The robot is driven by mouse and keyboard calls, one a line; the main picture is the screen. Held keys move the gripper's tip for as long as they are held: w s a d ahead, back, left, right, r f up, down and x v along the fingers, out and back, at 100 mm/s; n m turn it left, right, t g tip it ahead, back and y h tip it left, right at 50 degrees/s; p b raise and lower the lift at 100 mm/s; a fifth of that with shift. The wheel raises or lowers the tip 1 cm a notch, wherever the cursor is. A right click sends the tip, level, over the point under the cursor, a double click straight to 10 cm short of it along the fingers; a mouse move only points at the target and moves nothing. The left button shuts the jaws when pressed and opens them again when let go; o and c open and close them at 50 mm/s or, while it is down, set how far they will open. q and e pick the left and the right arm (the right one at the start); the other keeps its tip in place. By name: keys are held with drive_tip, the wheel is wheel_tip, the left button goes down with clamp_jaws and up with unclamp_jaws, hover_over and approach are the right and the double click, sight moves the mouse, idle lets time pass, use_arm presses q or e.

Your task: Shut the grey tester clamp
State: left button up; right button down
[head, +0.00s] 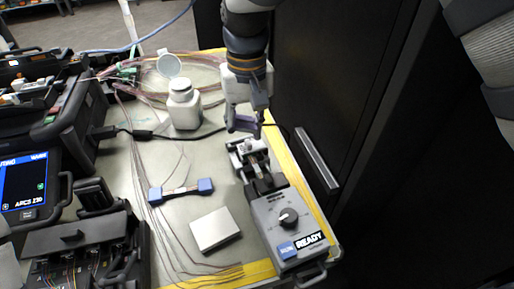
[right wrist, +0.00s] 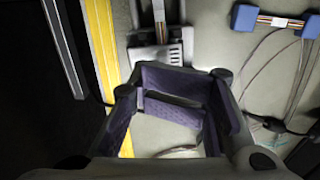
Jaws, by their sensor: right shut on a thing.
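The grey tester (head: 270,215) stands at the table's right edge, with a dial and a READY label. Its grey clamp (head: 238,158) is at the far end of the tester, below my right gripper; it also shows at the top of the right wrist view (right wrist: 146,54). I cannot tell the exact angle of its lid. My right gripper (head: 243,123) points down just beyond the clamp. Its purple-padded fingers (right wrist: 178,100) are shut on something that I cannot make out. Whether they touch the clamp is unclear. My left gripper is not in view.
A white bottle (head: 184,107) with an open cap stands left of my right gripper. A blue-ended holder (head: 181,191) and a silver box (head: 214,229) lie left of the tester. Thin fibres run over the table. A dark cabinet (head: 345,80) is close on the right.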

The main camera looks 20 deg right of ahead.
sight(254, 145)
drive_tip(key=r, duration=0.4)
drive_tip(key=d+r, duration=0.1)
drive_tip(key=r, duration=0.1)
drive_tip(key=shift+f, duration=0.1)
idle(0.3)
